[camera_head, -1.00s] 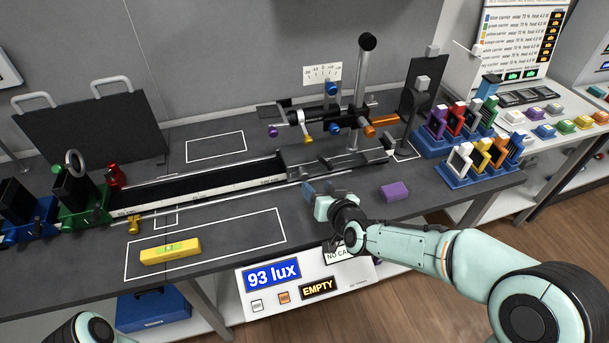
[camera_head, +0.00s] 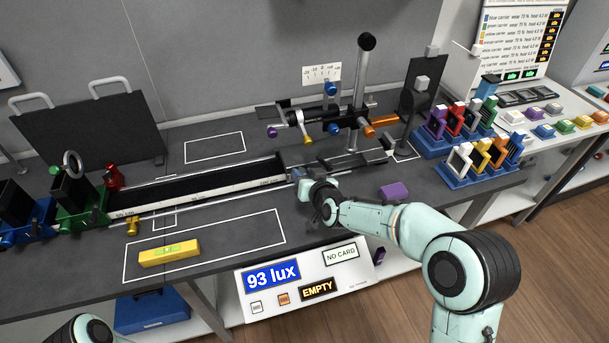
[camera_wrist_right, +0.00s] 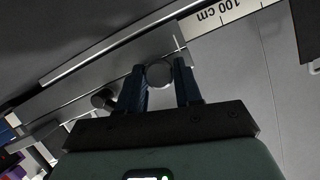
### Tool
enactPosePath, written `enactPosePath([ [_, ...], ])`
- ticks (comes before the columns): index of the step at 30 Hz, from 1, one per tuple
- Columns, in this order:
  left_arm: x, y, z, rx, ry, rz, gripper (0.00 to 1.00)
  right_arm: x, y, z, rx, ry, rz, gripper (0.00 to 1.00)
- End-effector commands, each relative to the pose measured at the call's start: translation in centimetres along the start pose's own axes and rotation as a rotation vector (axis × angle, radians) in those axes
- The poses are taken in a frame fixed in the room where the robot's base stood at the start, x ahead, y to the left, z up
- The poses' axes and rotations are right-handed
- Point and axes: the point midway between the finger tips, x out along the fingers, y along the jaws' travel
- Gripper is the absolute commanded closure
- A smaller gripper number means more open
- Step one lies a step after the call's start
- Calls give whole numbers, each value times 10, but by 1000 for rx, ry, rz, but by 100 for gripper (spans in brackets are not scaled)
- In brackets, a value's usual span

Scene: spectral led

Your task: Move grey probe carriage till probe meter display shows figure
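The grey probe carriage (camera_head: 318,158) appears to be at the right end of the black bench rail (camera_head: 220,180), partly behind my gripper. My right gripper (camera_head: 297,174) is at its front side. In the right wrist view, its two dark fingers (camera_wrist_right: 160,84) are apart, with a round grey knob (camera_wrist_right: 160,73) between their tips. I cannot tell whether they touch it. The "100 cm" scale end (camera_wrist_right: 228,12) shows nearby. The probe meter display (camera_head: 271,276) reads "93 lux". My left gripper is out of view.
A yellow level (camera_head: 168,253) lies in a white outline at front left. Green (camera_head: 82,205) and blue (camera_head: 28,225) carriages stand at the rail's left. A purple block (camera_head: 394,192) lies right of my gripper. An optic assembly (camera_head: 330,116) stands behind the rail.

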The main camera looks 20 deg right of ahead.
Motion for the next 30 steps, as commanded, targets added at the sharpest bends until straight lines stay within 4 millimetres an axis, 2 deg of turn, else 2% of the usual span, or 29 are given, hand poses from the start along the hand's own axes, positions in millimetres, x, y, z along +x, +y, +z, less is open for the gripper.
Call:
enactPosePath([
  [1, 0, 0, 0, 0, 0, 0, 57, 0, 0, 0, 0, 0, 0, 89],
  [2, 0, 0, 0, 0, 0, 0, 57, 0, 0, 0, 0, 0, -1, 99],
  [3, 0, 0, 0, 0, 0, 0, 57, 0, 0, 0, 0, 0, -1, 100],
  [10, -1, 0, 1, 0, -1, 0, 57, 0, -4, 0, -1, 2, -2, 100],
  [14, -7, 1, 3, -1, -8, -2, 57, 1, -18, 2, -1, 0, -5, 100],
  [20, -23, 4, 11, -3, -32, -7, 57, 4, -64, 11, -3, -1, -9, 100],
  [26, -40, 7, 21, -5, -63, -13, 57, 10, -122, 25, -4, -1, -9, 100],
  [30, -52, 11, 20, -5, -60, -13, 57, 14, -158, 34, -4, 2, -7, 100],
])
